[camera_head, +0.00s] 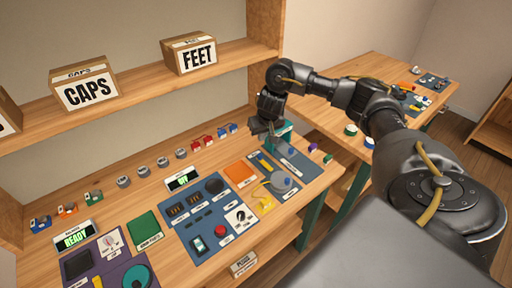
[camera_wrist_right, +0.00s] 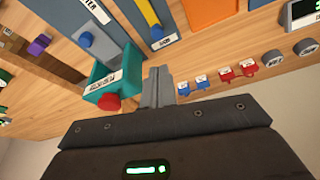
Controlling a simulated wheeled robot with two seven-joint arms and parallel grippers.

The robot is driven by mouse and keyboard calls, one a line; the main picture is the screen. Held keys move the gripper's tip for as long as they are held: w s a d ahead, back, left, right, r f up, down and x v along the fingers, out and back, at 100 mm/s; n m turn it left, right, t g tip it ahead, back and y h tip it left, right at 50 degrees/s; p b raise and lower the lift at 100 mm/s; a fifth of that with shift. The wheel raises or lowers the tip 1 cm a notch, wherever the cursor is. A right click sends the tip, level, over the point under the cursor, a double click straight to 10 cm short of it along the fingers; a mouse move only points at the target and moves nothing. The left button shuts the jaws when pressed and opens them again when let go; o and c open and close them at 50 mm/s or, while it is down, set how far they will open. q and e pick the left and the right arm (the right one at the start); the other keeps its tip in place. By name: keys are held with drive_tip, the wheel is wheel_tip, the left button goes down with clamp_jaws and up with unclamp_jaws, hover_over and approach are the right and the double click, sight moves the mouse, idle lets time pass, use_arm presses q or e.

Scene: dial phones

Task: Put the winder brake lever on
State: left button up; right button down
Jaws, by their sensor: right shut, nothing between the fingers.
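My right gripper (camera_head: 270,130) is shut and empty over the back right of the bench. Its closed fingers also show in the right wrist view (camera_wrist_right: 157,88). Just beside them there is a teal box (camera_wrist_right: 128,68) with a white label too small to read and a red round knob (camera_wrist_right: 108,103); I cannot tell whether they touch. The teal box (camera_head: 287,127) is partly hidden by the gripper in the head view. I cannot tell for sure which part is the winder brake lever. A yellow bar (camera_head: 266,162) lies on the blue panel near a grey-blue round part (camera_head: 281,181). My left gripper is not in view.
Blue and red small switches (camera_head: 209,139) and grey round parts (camera_head: 143,169) line the back of the bench. A lit display (camera_head: 183,178) stands near them. The shelf (camera_head: 135,95) with labelled boxes is above. A second bench (camera_head: 370,68) stands to the right.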

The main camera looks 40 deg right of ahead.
drive_tip(key=b, duration=0.4)
hover_over(265, 162)
drive_tip(key=w, duration=0.4)
drive_tip(key=f, duration=0.7)
drive_tip(key=shift+s+a+f, duration=0.1)
drive_tip(key=shift+s+f, duration=0.1)
drive_tip(key=shift+s, duration=0.05)
drive_tip(key=shift+x, duration=1.05)
drive_tip(key=shift+w, duration=0.15)
